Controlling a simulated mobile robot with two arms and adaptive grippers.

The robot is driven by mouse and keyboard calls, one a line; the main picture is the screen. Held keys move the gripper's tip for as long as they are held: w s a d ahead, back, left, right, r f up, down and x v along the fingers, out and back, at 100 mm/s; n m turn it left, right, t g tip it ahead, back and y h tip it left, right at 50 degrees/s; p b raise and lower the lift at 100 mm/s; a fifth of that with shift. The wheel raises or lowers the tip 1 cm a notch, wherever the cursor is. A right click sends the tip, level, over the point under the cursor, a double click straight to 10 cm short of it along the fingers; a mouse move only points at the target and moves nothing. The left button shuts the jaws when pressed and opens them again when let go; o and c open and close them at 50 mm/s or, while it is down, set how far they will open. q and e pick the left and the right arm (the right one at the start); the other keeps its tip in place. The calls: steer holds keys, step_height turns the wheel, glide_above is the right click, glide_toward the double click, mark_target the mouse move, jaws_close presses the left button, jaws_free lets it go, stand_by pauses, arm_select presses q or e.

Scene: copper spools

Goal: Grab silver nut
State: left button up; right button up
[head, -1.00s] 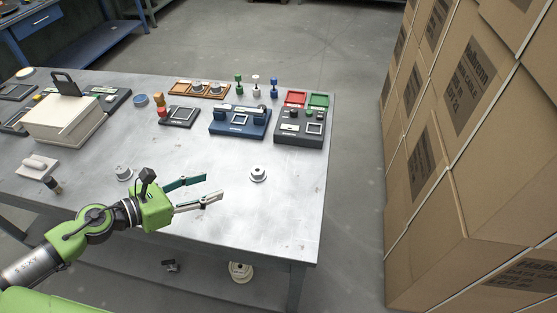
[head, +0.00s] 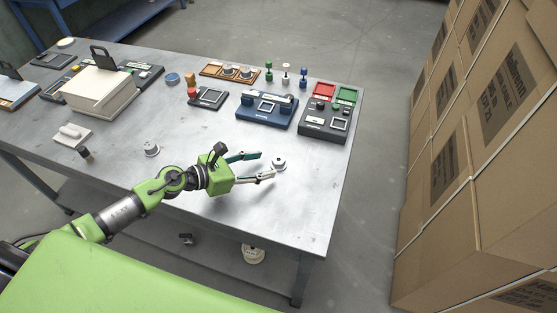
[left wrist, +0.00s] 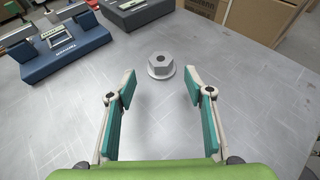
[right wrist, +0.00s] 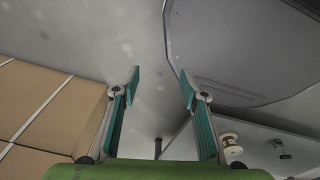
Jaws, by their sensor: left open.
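A silver nut (head: 279,164) with a flange and a dark hole stands on the metal table. In the left wrist view the nut (left wrist: 161,66) is just ahead of the fingertips, roughly centred between them. My left gripper (head: 266,166) is open and empty, its fingers pointing at the nut without closing on it; its two fingers also show in the left wrist view (left wrist: 158,85). A second similar silver part (head: 151,149) stands further left on the table. My right gripper (right wrist: 160,80) is open and empty, away from the tabletop; it does not show in the head view.
A blue device (head: 266,111) and a dark grey device (head: 325,124) stand behind the nut. An orange tray (head: 229,73) holds more silver parts. Cardboard boxes (head: 480,150) are stacked right of the table. The metal table (head: 260,215) is clear around the nut.

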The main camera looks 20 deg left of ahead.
mark_target(276, 161)
arm_select(q)
steer(key=p+x, duration=0.1)
steer(key=x, duration=0.1)
steer(key=r+x, duration=0.1)
steer(key=x, duration=0.1)
steer(key=shift+w+d+f+p, duration=0.15)
steer(key=shift+w+d+p, duration=0.1)
steer(key=shift+d+p, duration=0.1)
steer(key=shift+w+d+f, duration=0.1)
steer(key=shift+w+d, duration=0.05)
jaws_close()
arm_select(e)
steer(key=shift+s+a+r, duration=0.2)
steer(key=shift+s+r, duration=0.1)
steer(key=shift+r, duration=0.2)
steer(key=shift+s+a+r, duration=0.2)
steer(key=shift+s+r, duration=0.1)
steer(key=shift+r, duration=0.15)
